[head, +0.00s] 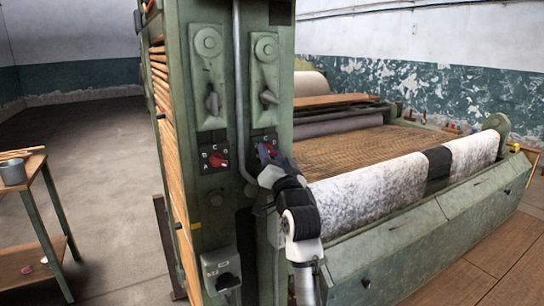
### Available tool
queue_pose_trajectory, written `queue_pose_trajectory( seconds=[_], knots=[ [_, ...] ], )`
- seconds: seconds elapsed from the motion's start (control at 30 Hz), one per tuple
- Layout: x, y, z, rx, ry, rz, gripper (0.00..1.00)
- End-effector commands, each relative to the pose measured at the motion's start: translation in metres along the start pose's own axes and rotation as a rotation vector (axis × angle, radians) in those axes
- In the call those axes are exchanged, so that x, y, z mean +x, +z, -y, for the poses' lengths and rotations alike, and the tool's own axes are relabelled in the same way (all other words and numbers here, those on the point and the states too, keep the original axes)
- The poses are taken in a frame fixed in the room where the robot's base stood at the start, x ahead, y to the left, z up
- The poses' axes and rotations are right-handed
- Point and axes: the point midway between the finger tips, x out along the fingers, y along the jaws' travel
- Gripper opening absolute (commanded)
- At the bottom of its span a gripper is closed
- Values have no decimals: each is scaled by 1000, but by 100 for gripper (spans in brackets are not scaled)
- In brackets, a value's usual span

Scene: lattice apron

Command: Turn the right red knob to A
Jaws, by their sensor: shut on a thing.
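The right red knob (272,150) sits on a black plate (258,137) on the green machine post, and only a bit of its red shows. My gripper (267,153) is at it, shut on it, coming in from the lower right. My gripper and wrist hide most of this knob and its plate, so I cannot read which letter the knob points at. The left red knob (217,160) is in full view on its own black plate (208,152), with white letters including A at the lower left. My gripper is apart from it.
Levers (212,103) and (268,97) stick out above the knobs. A grey pipe (238,90) runs down between the plates. A grey switch box (221,272) is below. A white speckled roll (375,192) lies to the right; a small table (40,240) stands left, with bare floor between.

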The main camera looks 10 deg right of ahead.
Motion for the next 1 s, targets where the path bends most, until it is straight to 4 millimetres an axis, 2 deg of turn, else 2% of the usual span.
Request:
queue_pose_trajectory(
  seconds=[0.27, 0.47, 1.0],
  knots=[
    [-1, 2, -2, -23, -10, 0, 17],
    [-3, 5, -4, -107, -46, -2, 17],
    [-3, 5, -7, -545, -227, -1, 17]
  ],
)
